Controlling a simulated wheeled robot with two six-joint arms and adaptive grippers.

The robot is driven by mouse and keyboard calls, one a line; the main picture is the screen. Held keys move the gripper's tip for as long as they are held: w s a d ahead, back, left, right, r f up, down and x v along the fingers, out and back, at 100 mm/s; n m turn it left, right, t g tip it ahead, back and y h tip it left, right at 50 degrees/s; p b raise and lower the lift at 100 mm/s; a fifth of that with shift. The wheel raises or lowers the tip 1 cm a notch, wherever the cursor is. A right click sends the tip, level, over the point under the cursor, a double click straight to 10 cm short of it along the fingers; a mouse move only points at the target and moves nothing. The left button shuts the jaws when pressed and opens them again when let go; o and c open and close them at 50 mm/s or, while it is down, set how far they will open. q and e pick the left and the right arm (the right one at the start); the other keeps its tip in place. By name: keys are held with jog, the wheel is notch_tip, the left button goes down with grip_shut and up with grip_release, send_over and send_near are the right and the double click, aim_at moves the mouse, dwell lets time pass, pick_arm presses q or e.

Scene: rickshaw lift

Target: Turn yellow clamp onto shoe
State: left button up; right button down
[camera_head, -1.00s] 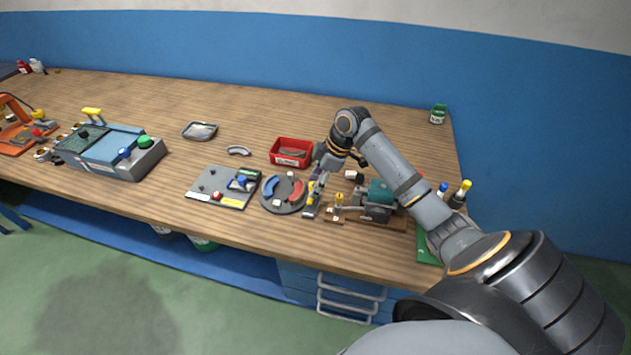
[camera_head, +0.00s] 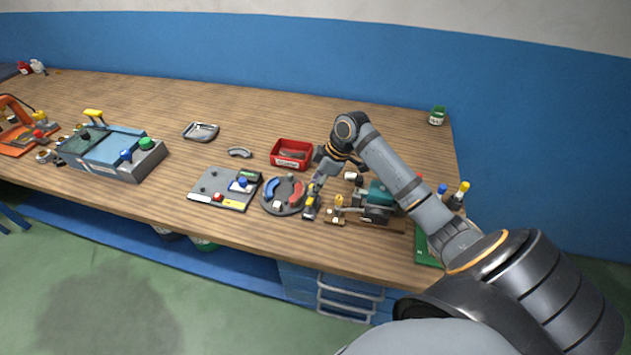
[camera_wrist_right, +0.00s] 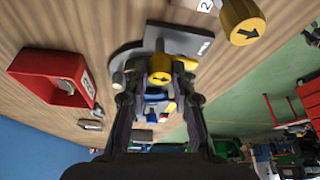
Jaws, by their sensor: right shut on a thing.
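A round grey plate (camera_head: 285,209) lies on the bench with a blue curved shoe (camera_head: 271,188) on its left and a red curved shoe (camera_head: 298,191) on its right. My right gripper (camera_head: 314,188) points down at the plate's right edge. The grip hides part of the clamp and the shoe below, so I cannot tell whether the clamp lies over the shoe. My left gripper is out of view.
A second yellow knob with an arrow (camera_wrist_right: 241,20) stands close by in the wrist view. A red bin (camera_head: 291,154) is behind the plate, a green machine (camera_head: 379,199) to its right and a grey board (camera_head: 222,203) to its left.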

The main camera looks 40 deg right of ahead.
jog(key=m+h+p, duration=0.1)
jog(key=m+p, duration=0.3)
jog(key=p, duration=0.1)
jog(key=m+t+h+p, duration=0.1)
jog(key=m+h+p, duration=0.1)
jog(key=m+p, duration=0.2)
jog(key=m+h+p, duration=0.1)
jog(key=m+p, duration=0.4)
jog(key=p, duration=0.3)
jog(key=shift+s+a+r+t+h, duration=0.1)
jog(key=shift+a+r+t+h, duration=0.2)
jog(key=shift+a+h, duration=0.1)
jog(key=m+h+p, duration=0.1)
jog(key=m+p, duration=0.1)
jog(key=shift+f+m, duration=0.15)
jog(key=shift+m, duration=0.25)
jog(key=shift+m+p, duration=0.5)
jog(key=shift+f, duration=0.1)
jog(key=c, duration=1.1)
grip_release()
jog(key=v, duration=1.1)
jog(key=shift+w+a+r, duration=0.25)
jog(key=shift+a+r, duration=0.05)
jog(key=shift+r, duration=0.2)
